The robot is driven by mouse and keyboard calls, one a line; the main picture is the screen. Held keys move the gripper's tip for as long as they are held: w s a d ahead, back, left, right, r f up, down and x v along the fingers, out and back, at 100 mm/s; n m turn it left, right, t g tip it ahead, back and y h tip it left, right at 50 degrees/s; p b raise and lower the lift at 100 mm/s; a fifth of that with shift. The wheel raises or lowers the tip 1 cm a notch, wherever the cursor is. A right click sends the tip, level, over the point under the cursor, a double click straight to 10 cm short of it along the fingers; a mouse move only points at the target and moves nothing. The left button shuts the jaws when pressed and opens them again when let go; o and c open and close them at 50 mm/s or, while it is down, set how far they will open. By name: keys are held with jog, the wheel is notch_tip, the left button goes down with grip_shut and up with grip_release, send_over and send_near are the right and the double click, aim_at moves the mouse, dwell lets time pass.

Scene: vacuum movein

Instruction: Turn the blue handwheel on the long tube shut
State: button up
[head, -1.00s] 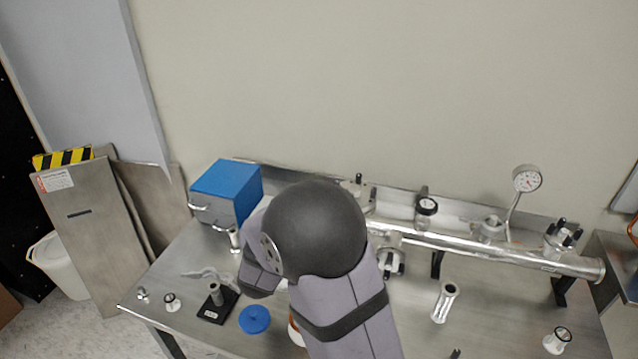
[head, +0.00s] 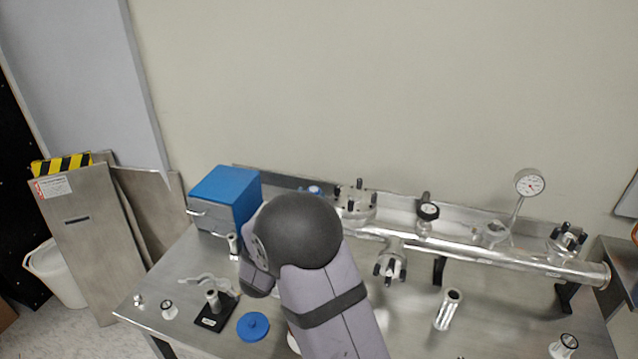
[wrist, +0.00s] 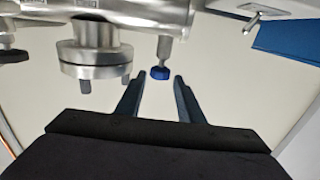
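The long metal tube (head: 480,252) runs along the back of the bench, with flanged ports on it. A small blue handwheel (head: 314,190) shows near its left end, just above my arm's dark elbow. In the wrist view the blue handwheel (wrist: 160,73) sits at the end of a short metal stem. My gripper (wrist: 154,82) is open and empty, its two fingers on either side of the handwheel's line and the handwheel beyond or near the tips; I cannot tell the exact gap. In the head view my gripper is hidden behind my arm.
A blue box (head: 226,195) stands at the bench's left rear. A bolted flange (wrist: 95,68) hangs left of the handwheel in the wrist view. A blue lid (head: 253,326), a black-based stand (head: 214,311) and a loose metal tube (head: 447,309) are on the bench.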

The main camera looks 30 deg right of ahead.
jog(key=x, duration=0.8)
jog(key=c, duration=0.8)
